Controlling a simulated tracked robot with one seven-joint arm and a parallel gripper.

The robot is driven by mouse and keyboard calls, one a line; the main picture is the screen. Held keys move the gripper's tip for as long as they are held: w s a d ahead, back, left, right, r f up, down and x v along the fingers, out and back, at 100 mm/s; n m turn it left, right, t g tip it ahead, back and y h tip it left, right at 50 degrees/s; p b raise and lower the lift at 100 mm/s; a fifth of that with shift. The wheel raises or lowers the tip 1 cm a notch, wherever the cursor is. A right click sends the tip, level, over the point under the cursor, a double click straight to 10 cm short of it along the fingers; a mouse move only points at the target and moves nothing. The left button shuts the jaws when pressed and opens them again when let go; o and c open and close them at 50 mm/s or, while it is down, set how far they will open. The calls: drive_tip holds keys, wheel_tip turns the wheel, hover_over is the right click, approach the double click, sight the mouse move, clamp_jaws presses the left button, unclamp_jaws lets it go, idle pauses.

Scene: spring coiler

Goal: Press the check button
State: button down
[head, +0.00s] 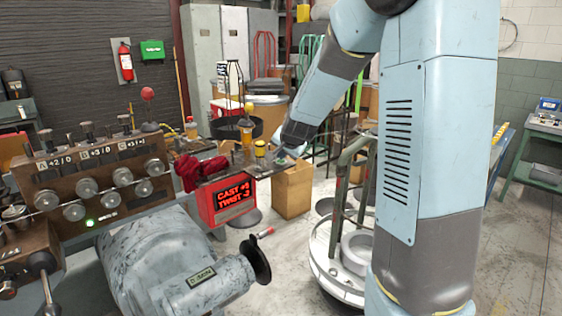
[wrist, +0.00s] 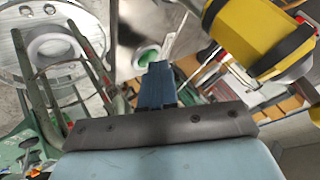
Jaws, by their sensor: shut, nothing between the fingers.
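A round green button-like disc (wrist: 148,57) in a pale surround shows in the wrist view, just past my fingertips. I take it for the check button, but no label on it is readable. My gripper (wrist: 158,70) is shut and empty, its blue fingers together and overlapping the lower side of the disc in the picture. Whether they touch it, I cannot tell. In the head view my gripper (head: 284,152) reaches down to the right end of the narrow bench, and hides most of what is under it.
A yellow and black cylinder (head: 260,148) stands close left of my gripper; in the wrist view it (wrist: 262,35) is large at upper right. A red display (head: 233,198) reads CAST +5, TWIST -3. A cardboard box (head: 293,190) and a green-framed cart (head: 345,235) stand nearby.

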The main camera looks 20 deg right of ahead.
sight(282, 162)
idle(0.3)
drive_tip(key=shift+r, duration=0.8)
drive_tip(key=shift+a+r, duration=0.1)
drive_tip(key=shift+r, duration=2.4)
